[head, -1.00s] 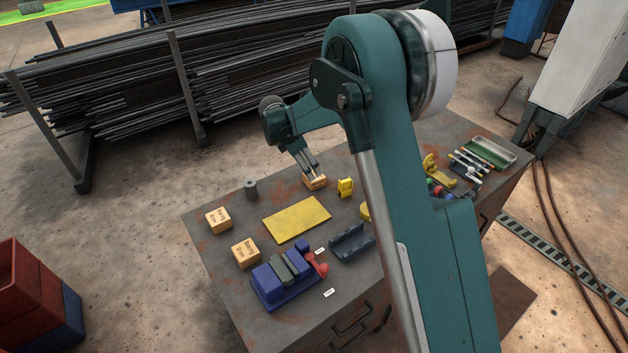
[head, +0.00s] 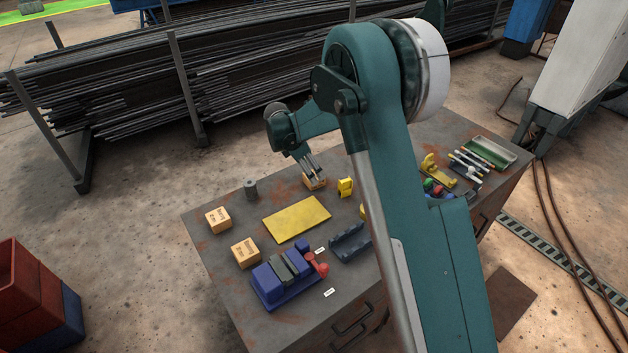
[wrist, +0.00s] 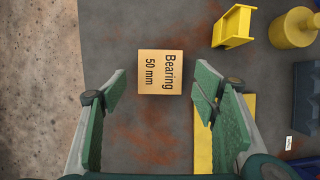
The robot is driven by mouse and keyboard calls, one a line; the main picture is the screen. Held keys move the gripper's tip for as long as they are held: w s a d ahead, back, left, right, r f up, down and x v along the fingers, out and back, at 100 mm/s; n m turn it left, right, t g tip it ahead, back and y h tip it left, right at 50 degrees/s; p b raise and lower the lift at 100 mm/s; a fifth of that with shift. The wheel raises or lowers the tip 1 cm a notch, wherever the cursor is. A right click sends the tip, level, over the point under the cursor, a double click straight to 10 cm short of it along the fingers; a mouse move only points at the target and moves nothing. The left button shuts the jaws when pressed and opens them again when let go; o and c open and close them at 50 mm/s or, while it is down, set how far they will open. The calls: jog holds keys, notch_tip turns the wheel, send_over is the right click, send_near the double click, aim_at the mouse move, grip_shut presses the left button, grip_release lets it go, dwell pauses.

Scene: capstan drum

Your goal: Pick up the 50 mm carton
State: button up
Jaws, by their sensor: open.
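The 50 mm carton is a small orange-tan box (wrist: 160,72) printed "Bearing 50 mm", lying on the bench in the wrist view. In the head view this carton (head: 314,183) is partly hidden behind my gripper. My gripper (wrist: 160,88) is open, its green fingers spread to the left and right of the carton. The carton shows in the gap between the fingertips, toward their far side, and nothing is held. In the head view my gripper (head: 316,175) points down at the carton; the exact height above it is hard to tell.
Two similar cartons (head: 218,220) (head: 245,253) stand at the bench's left. A yellow plate (head: 297,219) lies close to the target carton. A yellow bin-like holder (head: 345,187) is at its right. A grey cylinder (head: 250,189) stands at the back left edge.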

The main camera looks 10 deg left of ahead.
jog(key=shift+x, duration=2.35)
jog(key=c, duration=1.1)
